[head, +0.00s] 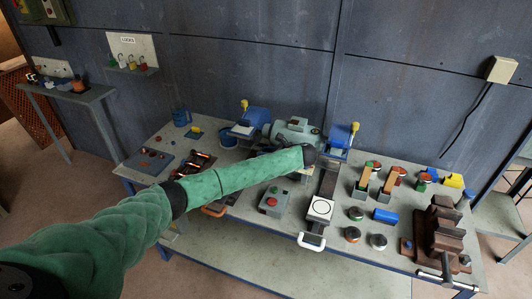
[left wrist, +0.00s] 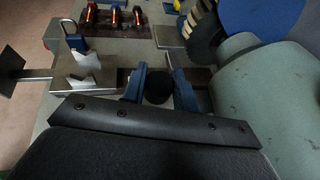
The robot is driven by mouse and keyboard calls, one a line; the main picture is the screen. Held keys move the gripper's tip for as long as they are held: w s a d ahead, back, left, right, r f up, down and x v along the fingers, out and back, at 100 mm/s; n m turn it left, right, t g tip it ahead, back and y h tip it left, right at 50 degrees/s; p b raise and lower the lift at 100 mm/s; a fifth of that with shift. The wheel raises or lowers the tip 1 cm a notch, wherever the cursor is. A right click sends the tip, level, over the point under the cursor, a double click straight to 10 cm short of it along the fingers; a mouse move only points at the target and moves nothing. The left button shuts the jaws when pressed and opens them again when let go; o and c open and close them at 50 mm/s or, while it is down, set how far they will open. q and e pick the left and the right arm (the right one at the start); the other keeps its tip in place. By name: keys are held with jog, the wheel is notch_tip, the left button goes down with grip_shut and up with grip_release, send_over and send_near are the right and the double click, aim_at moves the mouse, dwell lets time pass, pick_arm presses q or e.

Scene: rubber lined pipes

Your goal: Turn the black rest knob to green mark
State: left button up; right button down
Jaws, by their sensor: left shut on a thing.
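The black knob (left wrist: 158,90) shows as a dark round shape in the left wrist view. My left gripper (left wrist: 160,84) has its two blue fingers on either side of it, shut on it. The far side of the knob is hidden, and I see no green mark around it. In the head view my green left arm reaches across the bench to the grey-green machine (head: 297,130), and its wrist and forearm hide the knob. The machine's rounded body also fills the right side of the left wrist view (left wrist: 262,90). My right gripper is not in view.
The bench (head: 300,240) is crowded. A control box (head: 272,200) with red and green buttons stands in front of my arm. A brown vise (head: 440,235) is at the right. A metal block with notches (left wrist: 88,72) lies left of my fingers in the left wrist view.

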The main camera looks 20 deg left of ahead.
aim_at(266, 151)
pick_arm(q)
jog(key=shift+w+a+r, duration=0.1)
jog(key=shift+r, duration=0.1)
jog(key=o, duration=1)
jog(key=shift+f, duration=0.1)
jog(key=shift+r+b, duration=0.6)
jog(key=shift+b, duration=0.15)
notch_tip(266, 151, up, 2)
jog(key=shift+b, duration=0.75)
jog(key=shift+w+a+r+p+v, duration=0.1)
jog(key=shift+w+r+p+v, duration=0.2)
jog(key=shift+v, duration=2)
jog(key=shift+w+a+r+p+v, duration=0.1)
jog(key=shift+r+p+v, duration=0.3)
jog(key=shift+v, duration=1.85)
jog(key=shift+w+a+r+p+v, duration=0.2)
jog(key=shift+r+v, duration=0.3)
jog(key=shift+v, duration=1.8)
jog(key=shift+d, duration=0.1)
